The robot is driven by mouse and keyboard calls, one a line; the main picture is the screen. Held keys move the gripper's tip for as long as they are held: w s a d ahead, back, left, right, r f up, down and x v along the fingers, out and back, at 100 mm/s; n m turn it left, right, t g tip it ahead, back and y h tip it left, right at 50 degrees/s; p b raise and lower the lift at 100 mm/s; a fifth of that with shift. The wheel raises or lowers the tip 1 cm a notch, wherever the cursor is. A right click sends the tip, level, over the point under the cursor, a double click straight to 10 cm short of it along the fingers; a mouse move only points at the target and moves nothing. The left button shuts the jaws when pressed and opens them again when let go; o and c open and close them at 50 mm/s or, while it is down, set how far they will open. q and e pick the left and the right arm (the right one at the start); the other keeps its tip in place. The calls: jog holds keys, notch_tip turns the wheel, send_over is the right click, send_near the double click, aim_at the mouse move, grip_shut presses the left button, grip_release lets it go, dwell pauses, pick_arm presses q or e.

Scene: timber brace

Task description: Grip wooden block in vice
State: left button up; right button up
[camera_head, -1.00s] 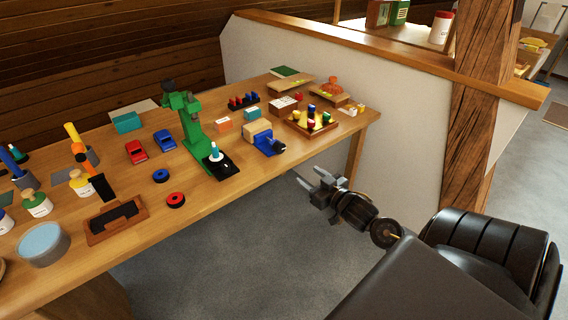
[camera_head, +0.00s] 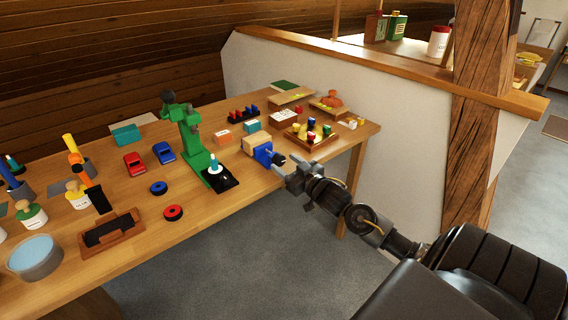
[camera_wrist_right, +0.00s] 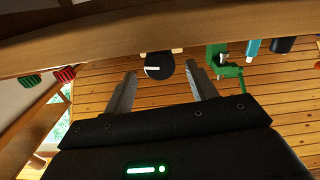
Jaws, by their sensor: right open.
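The blue vice (camera_head: 263,155) stands at the front edge of the workbench, with its dark handle (camera_head: 279,159) facing out over the edge. The pale wooden block (camera_head: 254,140) is at the vice's back side; whether the jaws clamp it is too small to tell. My right gripper (camera_head: 284,168) is open and empty, just in front of the handle. In the right wrist view, a round black knob with a white stripe (camera_wrist_right: 158,66), apparently the vice handle, shows beyond and between the two open fingers (camera_wrist_right: 160,78). My left gripper is not in view.
A green drill-press-like stand (camera_head: 196,145) is left of the vice. A tray of coloured pegs (camera_head: 311,142) is to its right. The workbench edge (camera_head: 228,203) is close to my right gripper; open floor lies in front.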

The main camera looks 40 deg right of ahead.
jog(key=shift+w, duration=0.75)
jog(key=shift+c, duration=0.5)
jog(key=c, duration=0.9)
